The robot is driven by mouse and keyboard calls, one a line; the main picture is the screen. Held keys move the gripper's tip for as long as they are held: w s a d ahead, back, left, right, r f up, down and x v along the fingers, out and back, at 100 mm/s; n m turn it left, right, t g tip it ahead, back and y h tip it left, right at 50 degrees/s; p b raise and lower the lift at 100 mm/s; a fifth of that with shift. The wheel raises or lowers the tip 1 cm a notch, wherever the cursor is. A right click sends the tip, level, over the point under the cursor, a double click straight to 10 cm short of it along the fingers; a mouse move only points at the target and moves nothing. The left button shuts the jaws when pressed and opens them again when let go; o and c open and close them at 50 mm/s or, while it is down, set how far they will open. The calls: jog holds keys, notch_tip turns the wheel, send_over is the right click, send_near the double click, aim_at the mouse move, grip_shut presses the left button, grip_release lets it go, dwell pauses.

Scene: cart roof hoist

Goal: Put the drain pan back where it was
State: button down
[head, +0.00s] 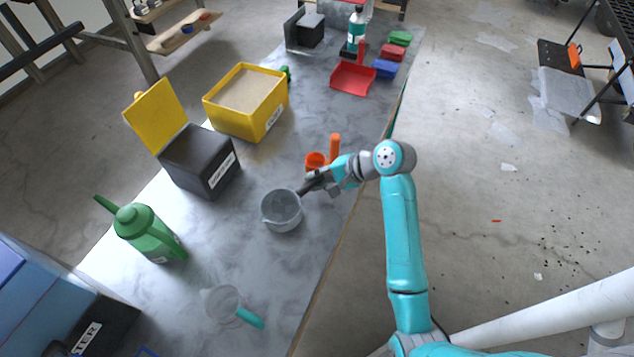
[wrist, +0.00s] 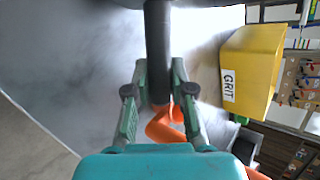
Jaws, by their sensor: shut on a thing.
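The drain pan (head: 282,212) is a round grey pan with a dark straight handle, over the grey table top in the head view. My gripper (head: 318,182) is shut on its handle from the right side. In the wrist view, the dark handle (wrist: 157,50) runs up between the two fingers of my gripper (wrist: 157,95), and only the pan's dark edge shows at the top. I cannot tell whether the pan touches the table or hangs just above it.
Orange items (head: 315,160) stand just behind my gripper. Bare table lies between pan and jug.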

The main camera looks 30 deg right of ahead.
jog(key=shift+f, duration=0.75)
jog(key=c, duration=1.3)
grip_release()
jog(key=shift+f, duration=0.1)
jog(key=v, duration=1.2)
